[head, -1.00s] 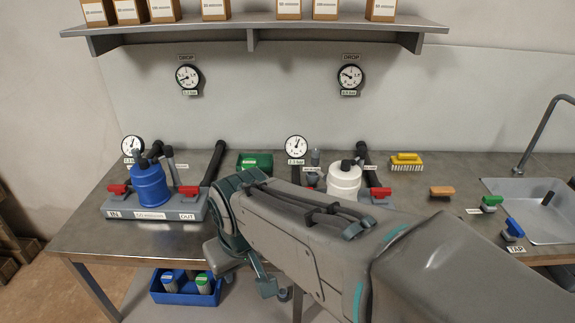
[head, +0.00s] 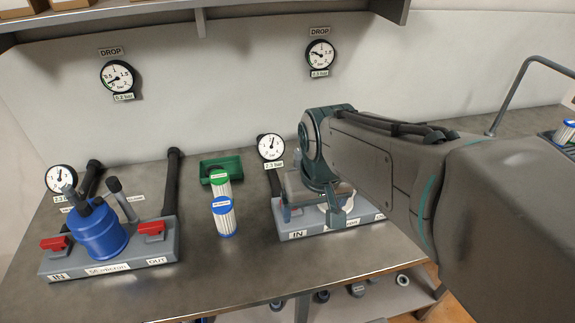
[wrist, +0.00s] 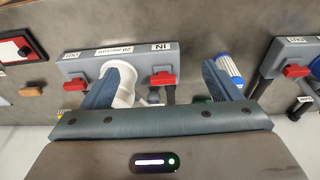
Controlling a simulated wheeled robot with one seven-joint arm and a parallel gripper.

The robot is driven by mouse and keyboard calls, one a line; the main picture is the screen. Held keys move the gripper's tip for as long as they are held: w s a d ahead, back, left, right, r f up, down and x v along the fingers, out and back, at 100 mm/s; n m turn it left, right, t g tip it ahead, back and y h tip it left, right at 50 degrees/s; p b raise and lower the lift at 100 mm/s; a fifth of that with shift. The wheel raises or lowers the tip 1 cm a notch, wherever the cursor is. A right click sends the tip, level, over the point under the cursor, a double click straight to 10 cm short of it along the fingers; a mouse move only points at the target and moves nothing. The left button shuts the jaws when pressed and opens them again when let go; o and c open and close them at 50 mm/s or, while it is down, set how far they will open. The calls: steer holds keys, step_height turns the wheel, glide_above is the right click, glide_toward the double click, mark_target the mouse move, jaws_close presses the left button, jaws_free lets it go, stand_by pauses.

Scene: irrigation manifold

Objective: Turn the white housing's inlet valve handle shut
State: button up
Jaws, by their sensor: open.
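The white housing (wrist: 124,90) stands on a grey base labelled 20 micron (wrist: 112,52); in the head view my arm hides most of it. Its red inlet valve handle (wrist: 163,79), beside the IN label, lies lengthwise along the base in the wrist view. No contact is visible. The left finger partly covers the housing. The red outlet handle (wrist: 75,85) is at the other end.
The blue housing (head: 98,232) on its own base has two red handles. Two filter cartridges (head: 223,218), one green-ended and one blue-ended, stand between the housings by a green tray (head: 232,166). Gauges hang on the wall. The bench front between the bases is clear.

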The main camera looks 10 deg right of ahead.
steer(key=w+f+g, duration=0.2)
steer(key=w+f, duration=0.1)
steer(key=w, duration=1.5)
steer(key=f, duration=1.3)
steer(key=shift+s+d+f, duration=0.1)
steer(key=shift+d+f, duration=0.1)
steer(key=shift+d, duration=0.15)
steer(key=c, duration=1)
